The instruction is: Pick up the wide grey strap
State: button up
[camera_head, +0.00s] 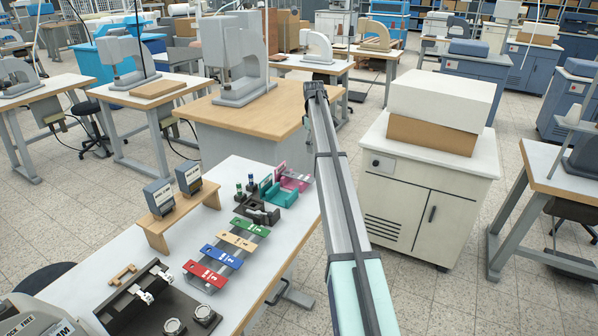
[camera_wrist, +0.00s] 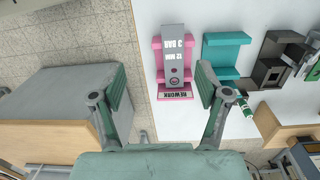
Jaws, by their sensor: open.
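A flat grey strap (camera_wrist: 173,50) printed "3 BAR" and "12 MM", with a round hole near its end, lies in a pink holder (camera_wrist: 159,64) in the wrist view. The holder has a plate reading "REWORK". I take this to be the wide grey strap. In the head view the pink holder (camera_head: 282,169) is at the far right of the white table. My gripper (camera_wrist: 162,82) is open and empty in the wrist view, its fingers spread to either side of the holder in the picture. In the head view my arm hides its fingers.
A teal holder (camera_wrist: 226,53) and a dark fixture (camera_wrist: 269,68) stand beside the pink one. Red (camera_head: 205,276), blue (camera_head: 221,257), tan and green labelled strips lie on the white table (camera_head: 110,250). A wooden-topped bench (camera_head: 262,118) stands behind.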

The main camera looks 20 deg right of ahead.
aim_at(308, 179)
notch_tip(308, 179, up, 3)
jog(key=a, duration=0.3)
jog(key=shift+n+y, duration=0.3)
jog(key=f+p, duration=0.2)
jog(key=f, duration=0.3)
jog(key=f+p, duration=0.2)
jog(key=f, duration=0.4)
jog(key=f+p, duration=0.2)
jog(key=f, duration=0.4)
jog(key=shift+w+d+f, duration=0.1)
jog(key=shift+w, duration=0.25)
jog(key=shift+f, duration=0.2)
jog(key=c, duration=1)
